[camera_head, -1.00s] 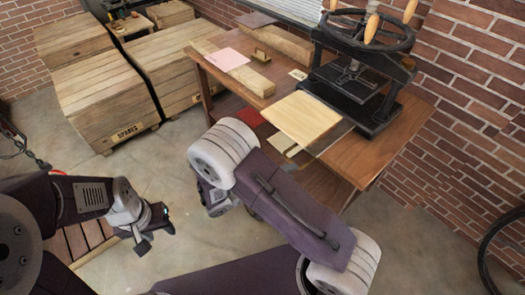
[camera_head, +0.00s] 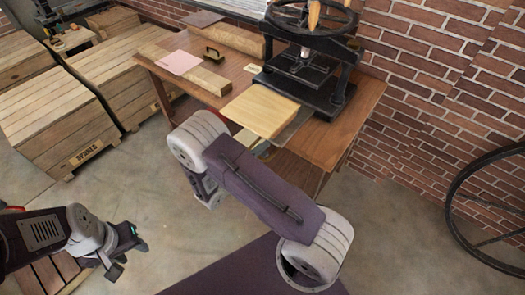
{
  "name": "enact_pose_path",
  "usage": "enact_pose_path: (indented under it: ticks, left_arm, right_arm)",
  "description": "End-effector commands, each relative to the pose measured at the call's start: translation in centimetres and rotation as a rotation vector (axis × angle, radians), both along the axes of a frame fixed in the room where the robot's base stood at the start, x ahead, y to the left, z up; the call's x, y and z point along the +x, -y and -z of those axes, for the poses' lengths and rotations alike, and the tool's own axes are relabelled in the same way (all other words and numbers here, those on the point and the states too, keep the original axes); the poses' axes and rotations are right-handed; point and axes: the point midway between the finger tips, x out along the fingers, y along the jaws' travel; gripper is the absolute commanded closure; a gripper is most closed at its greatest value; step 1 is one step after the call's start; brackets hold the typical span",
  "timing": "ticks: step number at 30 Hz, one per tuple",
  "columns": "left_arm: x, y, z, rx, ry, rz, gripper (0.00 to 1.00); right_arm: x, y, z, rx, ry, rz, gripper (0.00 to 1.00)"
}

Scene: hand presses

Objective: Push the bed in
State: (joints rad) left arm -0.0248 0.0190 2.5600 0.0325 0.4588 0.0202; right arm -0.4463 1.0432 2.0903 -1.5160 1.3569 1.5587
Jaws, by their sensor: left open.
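The black hand press (camera_head: 310,68) stands on the wooden table (camera_head: 345,115) against the brick wall. Its bed carries a pale wooden board (camera_head: 262,109) that sticks out of the front of the press, towards me, with a dark plate edge (camera_head: 297,124) beside it. My right arm crosses in front of the table, its forearm just before and below the board. The right gripper is hidden behind the arm, and I cannot see whether anything touches the bed. My left gripper (camera_head: 128,259) is open and empty, low over the floor at the left, far from the press.
Wooden crates (camera_head: 62,115) stand at the left. A large wheel (camera_head: 462,205) leans at the right. The floor between is clear.

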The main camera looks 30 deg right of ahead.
Motion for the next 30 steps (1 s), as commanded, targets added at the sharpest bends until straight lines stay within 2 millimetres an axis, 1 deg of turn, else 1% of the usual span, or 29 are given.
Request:
enact_pose_path:
  ticks: [2, 6, 30]
  left_arm:
    - [0.0, 0.0, 0.01, 0.0, 0.0, 0.0, 0.57]
    - [0.0, 0.0, 0.01, 0.0, 0.0, 0.0, 0.57]
    - [0.0, 0.0, 0.02, 0.0, 0.0, 0.0, 0.57]
  right_arm:
    - [-0.01, -0.02, 0.01, 0.0, 0.0, 0.0, 0.68]
    - [-0.01, -0.03, -0.01, 0.0, 0.0, 0.0, 1.0]
    - [-0.05, -0.04, 0.04, 0.001, -0.001, 0.001, 1.0]
